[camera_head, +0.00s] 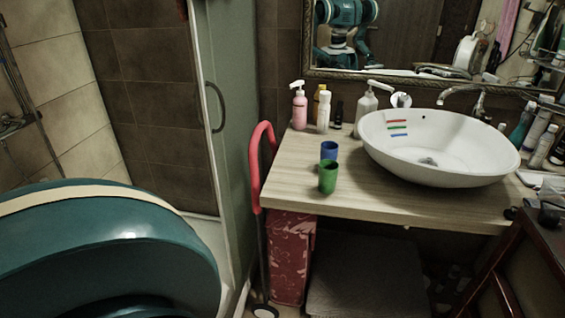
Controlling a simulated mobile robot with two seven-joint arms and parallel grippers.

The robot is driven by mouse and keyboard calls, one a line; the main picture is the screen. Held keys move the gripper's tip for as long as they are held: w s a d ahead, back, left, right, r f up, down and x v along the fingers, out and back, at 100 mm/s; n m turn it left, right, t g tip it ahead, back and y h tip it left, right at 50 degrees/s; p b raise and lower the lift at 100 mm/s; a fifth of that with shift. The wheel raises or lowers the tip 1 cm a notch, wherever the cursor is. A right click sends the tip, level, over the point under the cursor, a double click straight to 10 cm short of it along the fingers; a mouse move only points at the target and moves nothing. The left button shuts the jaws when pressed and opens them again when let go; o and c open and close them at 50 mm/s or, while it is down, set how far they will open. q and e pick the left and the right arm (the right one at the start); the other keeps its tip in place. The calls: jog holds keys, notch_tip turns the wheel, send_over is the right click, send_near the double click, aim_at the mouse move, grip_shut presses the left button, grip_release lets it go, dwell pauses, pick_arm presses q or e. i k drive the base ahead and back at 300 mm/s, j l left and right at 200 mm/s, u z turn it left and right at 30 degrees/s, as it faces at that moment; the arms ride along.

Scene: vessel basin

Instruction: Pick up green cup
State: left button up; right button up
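The green cup (328,178) stands upright on the wooden counter (300,187), near its front left part. A blue cup (329,151) stands just behind it, and the green cup's rim overlaps it in the view. A large teal part of my own body fills the lower left of the head view. Neither of my grippers shows in this view, so nothing of mine is seen touching the green cup.
A white basin (440,160) sits on the counter to the right. Pink (299,106) and white (323,112) bottles and a soap dispenser (367,104) stand behind the cups. A red cane (256,165) rises at the counter's left edge, beside a glass shower door (228,130).

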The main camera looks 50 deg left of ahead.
aim_at(328, 168)
jog(key=u, duration=1.2)
